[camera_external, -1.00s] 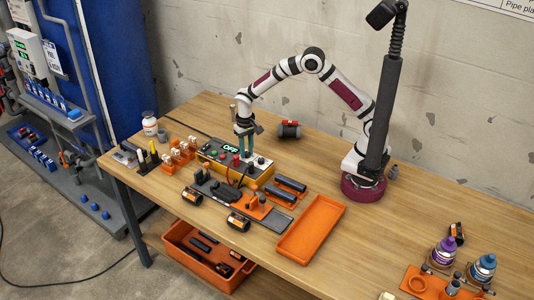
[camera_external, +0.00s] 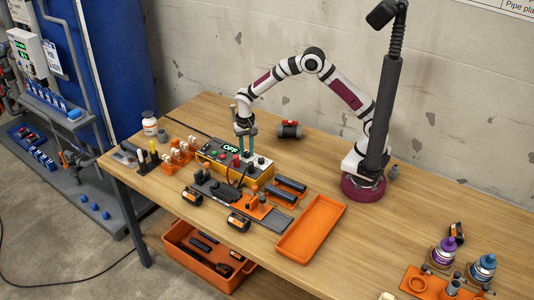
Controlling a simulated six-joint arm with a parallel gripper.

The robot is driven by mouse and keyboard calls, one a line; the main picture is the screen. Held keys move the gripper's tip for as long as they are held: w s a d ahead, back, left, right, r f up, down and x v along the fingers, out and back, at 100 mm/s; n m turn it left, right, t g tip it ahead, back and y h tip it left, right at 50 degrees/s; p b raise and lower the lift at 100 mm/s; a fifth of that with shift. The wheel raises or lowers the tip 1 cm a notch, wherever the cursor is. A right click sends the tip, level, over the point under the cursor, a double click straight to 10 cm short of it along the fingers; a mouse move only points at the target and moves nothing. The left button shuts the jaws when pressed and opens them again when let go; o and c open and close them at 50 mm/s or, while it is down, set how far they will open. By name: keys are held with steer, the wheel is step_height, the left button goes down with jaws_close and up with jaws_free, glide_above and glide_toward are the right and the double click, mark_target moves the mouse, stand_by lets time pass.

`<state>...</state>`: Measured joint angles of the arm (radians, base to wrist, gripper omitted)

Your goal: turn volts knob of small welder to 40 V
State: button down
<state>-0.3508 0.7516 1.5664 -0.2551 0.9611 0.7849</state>
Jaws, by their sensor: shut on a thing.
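The small welder (camera_external: 229,168) is a yellow and dark box on the workbench, with a lit green display (camera_external: 231,149) that reads OFF. Coloured buttons and dark knobs sit on its top panel. My gripper (camera_external: 248,153) points straight down over the right half of the panel, its teal fingers shut on a knob there. The fingers hide that knob, so its marking and setting cannot be read. Another dark knob (camera_external: 261,160) shows just right of the fingers.
A fixture with orange and dark parts stands in front of the welder. An empty orange tray (camera_external: 311,228) lies to the right. A dark-and-red fitting (camera_external: 290,130) lies behind.

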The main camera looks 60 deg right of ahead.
mark_target(247, 153)
steer(key=c, duration=0.6)
jaws_free()
steer(key=shift+c, duration=0.2)
steer(key=shift+r, duration=0.1)
step_height(247, 153, up, 16)
